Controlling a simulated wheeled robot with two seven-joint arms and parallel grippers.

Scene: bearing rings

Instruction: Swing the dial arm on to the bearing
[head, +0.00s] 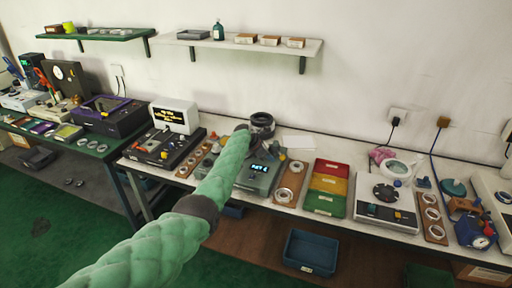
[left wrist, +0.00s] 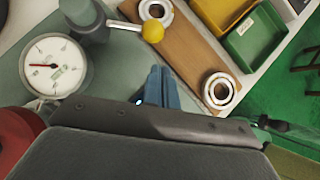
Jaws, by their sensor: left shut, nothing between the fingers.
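The dial gauge (left wrist: 54,66) has a white round face with a red needle and shows at the left of the left wrist view. Next to it is a grey post (left wrist: 82,12) with a short lever ending in a yellow ball (left wrist: 152,31). My left gripper (left wrist: 160,72) is shut and empty, its blue-grey fingertips below the yellow ball and apart from it. In the head view my green arm reaches over the grey station with a lit display (head: 260,170) and hides part of it. I cannot make out the bearing under the dial. My right gripper is not in view.
A wooden board with bearing rings (left wrist: 190,55) lies right of the fingers. Beyond it are a green tray (left wrist: 252,42) and a yellow tray (left wrist: 218,10). In the head view, a dial device (head: 388,208) stands further right and a white display box (head: 174,116) at the left.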

